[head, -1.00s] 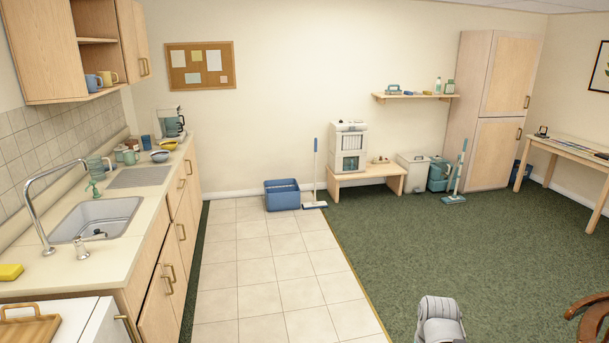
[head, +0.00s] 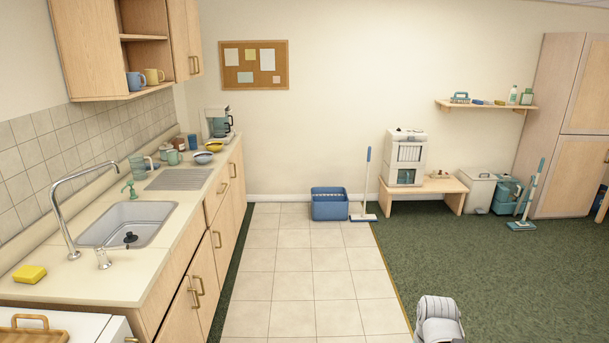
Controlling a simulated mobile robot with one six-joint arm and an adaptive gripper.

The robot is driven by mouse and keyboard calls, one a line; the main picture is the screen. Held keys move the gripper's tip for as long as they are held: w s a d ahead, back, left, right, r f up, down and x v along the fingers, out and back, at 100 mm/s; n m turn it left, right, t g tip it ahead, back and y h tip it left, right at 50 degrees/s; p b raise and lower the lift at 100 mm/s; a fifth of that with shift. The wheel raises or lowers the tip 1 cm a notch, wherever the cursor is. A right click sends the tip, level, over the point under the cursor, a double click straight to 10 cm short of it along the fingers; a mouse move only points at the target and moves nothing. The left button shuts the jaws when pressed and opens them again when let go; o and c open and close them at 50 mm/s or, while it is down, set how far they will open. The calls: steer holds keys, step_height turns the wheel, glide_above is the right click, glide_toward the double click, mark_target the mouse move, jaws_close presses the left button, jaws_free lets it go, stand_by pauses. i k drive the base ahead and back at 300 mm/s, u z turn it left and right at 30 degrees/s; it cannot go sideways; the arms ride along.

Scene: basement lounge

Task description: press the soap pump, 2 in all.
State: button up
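A small green pump-like fitting (head: 129,189) stands upright on the counter behind the sink, its top bent to one side. A small pale metallic fitting (head: 103,259) stands upright at the sink's front edge. Either could be the soap pump; I cannot tell which at this size. The sink (head: 129,224) is set into the counter, with a dark round piece (head: 130,238) in it. My gripper is not in view; only a grey-white part of my arm shows at the bottom right of centre, well away from the sink.
A curved tap (head: 66,205) rises left of the sink. A yellow sponge (head: 29,274) and a wooden tray (head: 35,335) lie nearer. Cups and bowls (head: 202,157) stand farther back. A blue bin (head: 329,204) and mop (head: 365,183) stand by the wall. The tiled floor (head: 300,285) is clear.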

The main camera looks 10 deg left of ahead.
mark_target(131, 183)
steer(key=u, duration=0.2)
steer(key=i, duration=0.75)
steer(key=u, duration=0.7)
steer(key=i, duration=0.65)
steer(key=u, duration=0.7)
steer(key=i, duration=0.55)
steer(key=u, duration=0.25)
steer(key=k, duration=0.85)
steer(key=u, duration=0.2)
steer(key=i, duration=0.55)
steer(key=z, duration=0.05)
